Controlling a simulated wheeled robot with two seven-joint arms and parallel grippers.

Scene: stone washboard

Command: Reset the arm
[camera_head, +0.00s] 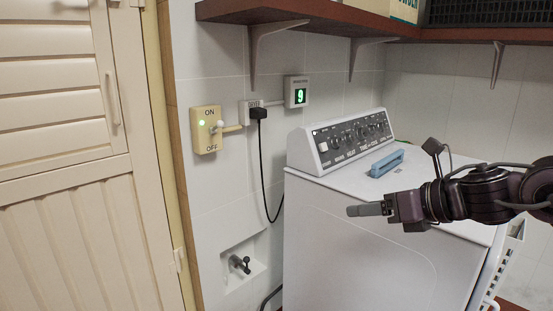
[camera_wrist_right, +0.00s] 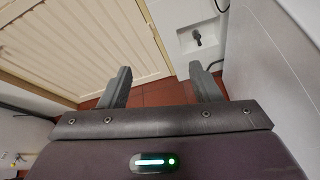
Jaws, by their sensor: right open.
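My right arm comes in from the right in the head view, with its gripper (camera_head: 368,209) held out level in front of the white washing machine (camera_head: 375,240). In the right wrist view the two fingers of the right gripper (camera_wrist_right: 160,82) stand wide apart with nothing between them. Red floor tiles (camera_wrist_right: 160,93) show below and between the fingers. My left gripper is in neither view.
A blue object (camera_head: 387,163) lies on the machine. A tap (camera_head: 240,264) sits in a wall recess. A cream louvred door (camera_head: 75,180) stands left; a shelf (camera_head: 340,17) runs above.

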